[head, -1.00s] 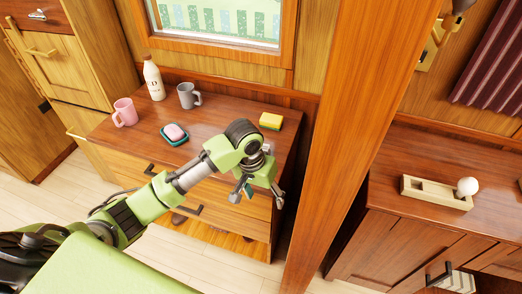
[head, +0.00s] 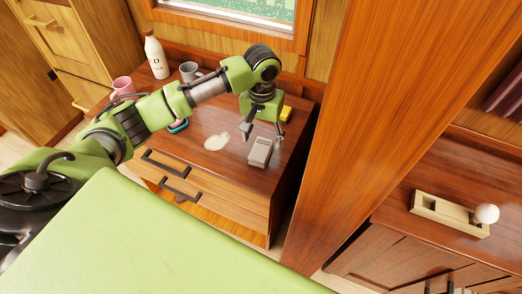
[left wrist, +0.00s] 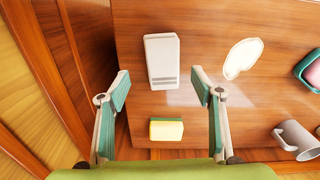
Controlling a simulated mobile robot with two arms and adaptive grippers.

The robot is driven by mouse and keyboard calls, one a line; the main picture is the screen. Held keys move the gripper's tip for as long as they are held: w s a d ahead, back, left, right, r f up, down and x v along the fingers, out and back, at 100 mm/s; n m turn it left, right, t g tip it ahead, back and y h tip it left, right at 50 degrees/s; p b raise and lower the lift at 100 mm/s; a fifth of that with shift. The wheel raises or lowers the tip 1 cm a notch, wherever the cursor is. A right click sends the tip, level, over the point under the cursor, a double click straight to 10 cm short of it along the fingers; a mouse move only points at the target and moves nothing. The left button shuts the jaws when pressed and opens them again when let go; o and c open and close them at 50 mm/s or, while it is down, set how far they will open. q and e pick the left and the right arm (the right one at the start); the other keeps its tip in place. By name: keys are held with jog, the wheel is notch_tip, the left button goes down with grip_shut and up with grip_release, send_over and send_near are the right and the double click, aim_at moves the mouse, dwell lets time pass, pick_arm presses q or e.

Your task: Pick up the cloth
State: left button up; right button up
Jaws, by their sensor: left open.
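The cloth (head: 260,152) is a folded pale grey pad with darker stripes near one end. It lies flat on the brown cabinet top, near the front right edge in the head view. It also shows in the left wrist view (left wrist: 162,58), at upper centre. My left gripper (head: 263,135) is above the cabinet top, next to the cloth. In the left wrist view its open fingers (left wrist: 161,84) are spread wider than the cloth, with the cloth's striped end near the space between them. Nothing is held. My right gripper is not in view.
A whitish patch (head: 216,141) lies left of the cloth. A yellow sponge (left wrist: 166,130) is close to the fingers. A wooden post (head: 375,120) rises at the right.

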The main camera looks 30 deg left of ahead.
aim_at(261, 149)
pick_arm(q)
jog(key=shift+w+f, duration=0.15)
jog(key=shift+f, duration=0.5)
jog(key=shift+w+f, duration=0.1)
jog(key=shift+f, duration=0.15)
jog(key=shift+a+f+p, duration=0.15)
jog(key=shift+f+p, duration=0.3)
jog(key=shift+f, duration=0.3)
notch_tip(261, 149, down, 3)
jog(key=shift+a+r+p, duration=0.1)
jog(key=shift+r+p, duration=0.1)
jog(key=shift+p, duration=0.1)
jog(key=shift+f, duration=0.55)
jog(key=c, duration=1.2)
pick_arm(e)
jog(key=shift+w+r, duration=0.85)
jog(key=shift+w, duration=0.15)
